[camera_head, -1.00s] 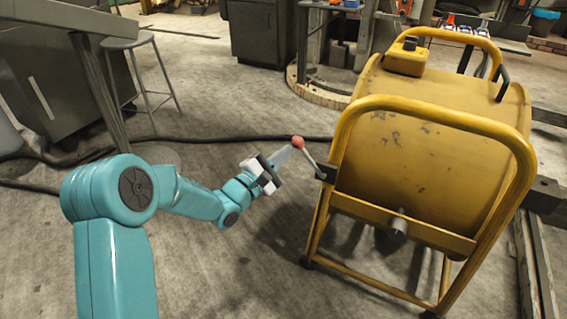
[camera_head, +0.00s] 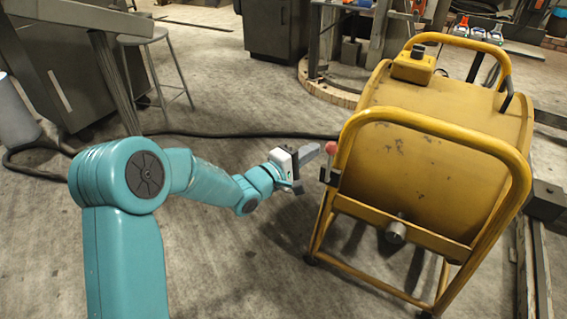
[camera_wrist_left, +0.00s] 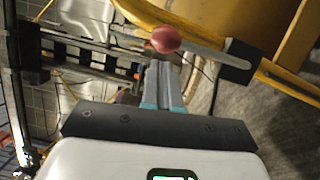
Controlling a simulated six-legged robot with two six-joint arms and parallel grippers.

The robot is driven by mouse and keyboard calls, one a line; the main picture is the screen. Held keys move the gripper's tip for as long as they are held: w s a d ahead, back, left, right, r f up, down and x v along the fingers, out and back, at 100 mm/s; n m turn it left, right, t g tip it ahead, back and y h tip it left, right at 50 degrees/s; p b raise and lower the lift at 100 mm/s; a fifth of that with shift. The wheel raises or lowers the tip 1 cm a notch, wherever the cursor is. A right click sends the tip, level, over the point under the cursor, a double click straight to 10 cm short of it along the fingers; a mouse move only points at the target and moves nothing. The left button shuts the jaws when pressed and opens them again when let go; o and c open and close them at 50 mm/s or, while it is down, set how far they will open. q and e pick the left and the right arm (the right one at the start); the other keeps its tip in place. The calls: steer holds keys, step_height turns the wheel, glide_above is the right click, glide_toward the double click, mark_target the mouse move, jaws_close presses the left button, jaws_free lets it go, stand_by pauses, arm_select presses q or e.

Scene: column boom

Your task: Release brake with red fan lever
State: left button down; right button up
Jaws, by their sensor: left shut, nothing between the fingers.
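The lever has a red ball knob (camera_head: 331,147) on a thin metal rod. It stands nearly upright in the head view, at the left side of the yellow wheeled machine (camera_head: 420,165). In the left wrist view the red knob (camera_wrist_left: 166,39) is just beyond the fingertips, and its rod runs right to a black mount (camera_wrist_left: 236,63) on the yellow frame. My left gripper (camera_head: 311,153) is shut and empty, just left of the knob. Its closed fingers (camera_wrist_left: 160,75) point at the knob; I cannot tell whether they touch it. My right gripper is not in view.
A yellow tube frame (camera_head: 345,150) surrounds the machine. A black cable (camera_head: 240,135) lies across the concrete floor behind my arm. A metal stool (camera_head: 150,40) and a grey cabinet (camera_head: 270,30) stand at the back. Bare floor lies below my left gripper.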

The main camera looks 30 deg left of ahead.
arm_select(q)
steer(key=shift+s+d+r, duration=0.1)
steer(key=shift+d+r, duration=0.1)
steer(key=shift+d, duration=0.6)
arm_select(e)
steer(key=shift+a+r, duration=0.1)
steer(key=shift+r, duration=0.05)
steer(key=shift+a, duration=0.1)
